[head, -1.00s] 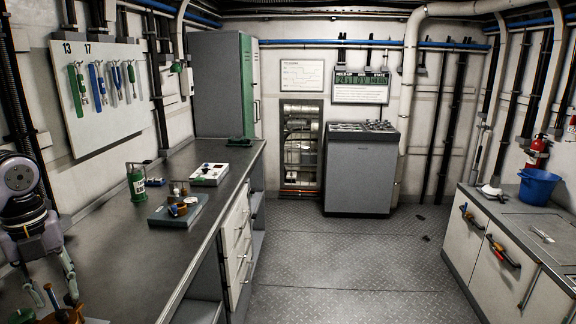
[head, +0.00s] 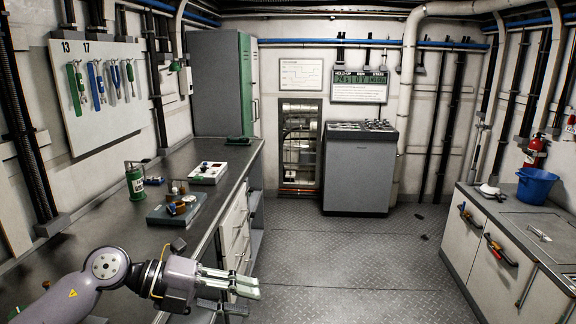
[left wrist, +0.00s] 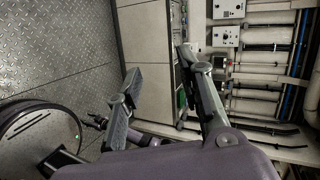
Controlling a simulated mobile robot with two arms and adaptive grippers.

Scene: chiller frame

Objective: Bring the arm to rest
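My left arm (head: 75,295) reaches in from the lower left of the head view, low over the front of the long workbench (head: 110,245). My left gripper (head: 252,296) extends past the bench's right edge, above the floor. Its two fingers also show in the left wrist view (left wrist: 158,63), spread apart with nothing between them. My right gripper is not seen in the head view. Part of the near bench top is hidden behind my left arm.
On the bench are a green canister (head: 135,178), a grey tray with small parts (head: 160,217) and a white box (head: 207,173). Drawers (head: 233,240) line the bench side. A right counter (head: 510,217) holds a blue bucket (head: 537,186). The middle floor (head: 340,250) is clear.

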